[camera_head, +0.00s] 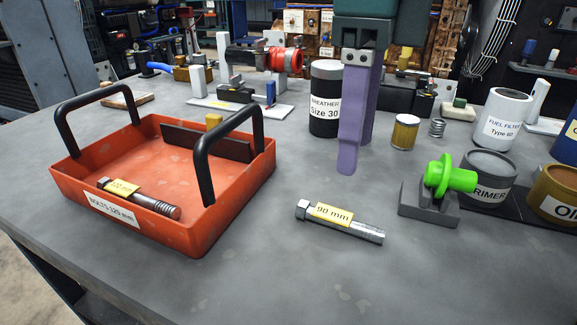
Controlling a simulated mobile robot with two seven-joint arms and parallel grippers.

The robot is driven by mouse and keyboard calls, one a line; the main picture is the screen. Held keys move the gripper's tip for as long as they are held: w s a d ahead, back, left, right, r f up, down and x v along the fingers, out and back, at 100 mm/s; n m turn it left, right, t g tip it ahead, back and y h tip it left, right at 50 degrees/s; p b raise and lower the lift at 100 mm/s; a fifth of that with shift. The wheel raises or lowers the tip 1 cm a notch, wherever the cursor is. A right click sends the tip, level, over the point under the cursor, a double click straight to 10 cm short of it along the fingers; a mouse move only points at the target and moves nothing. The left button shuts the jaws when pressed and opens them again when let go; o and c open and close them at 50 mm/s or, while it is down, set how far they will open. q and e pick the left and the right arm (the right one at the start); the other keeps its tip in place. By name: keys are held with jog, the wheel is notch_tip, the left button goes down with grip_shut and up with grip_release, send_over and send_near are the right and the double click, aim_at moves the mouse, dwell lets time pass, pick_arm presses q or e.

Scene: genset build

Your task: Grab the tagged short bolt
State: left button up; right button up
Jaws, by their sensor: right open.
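A short steel bolt with a yellow tag reading 90 mm (338,221) lies on its side on the grey table, its hex head to the left and its threaded end to the right. A darker, rusty bolt with a yellow 120 mm tag (140,198) lies in the orange tray (185,232), which is labelled BOLTS 120 mm. My right gripper (352,165), with purple fingers, hangs from above, apart from the 90 mm bolt and beyond it. It is open and nothing shows between its fingers; one finger mostly hides the other. My left gripper is not in view.
The tray has two raised black handles (200,165). A bright green part on a grey block (430,205) stands right of the bolt. A black BREATHER canister (324,130) stands behind, close to my right gripper. The table around the bolt is clear.

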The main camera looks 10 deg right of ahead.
aim_at(340, 217)
jog(key=f, duration=0.3)
jog(key=f+b, duration=0.1)
jog(key=f, duration=0.2)
jog(key=a+f, duration=0.1)
jog(key=f, duration=0.2)
jog(key=shift+s+b, duration=0.3)
jog(key=shift+s, duration=0.05)
jog(key=shift+r, duration=0.1)
jog(key=c, duration=0.5)
grip_shut()
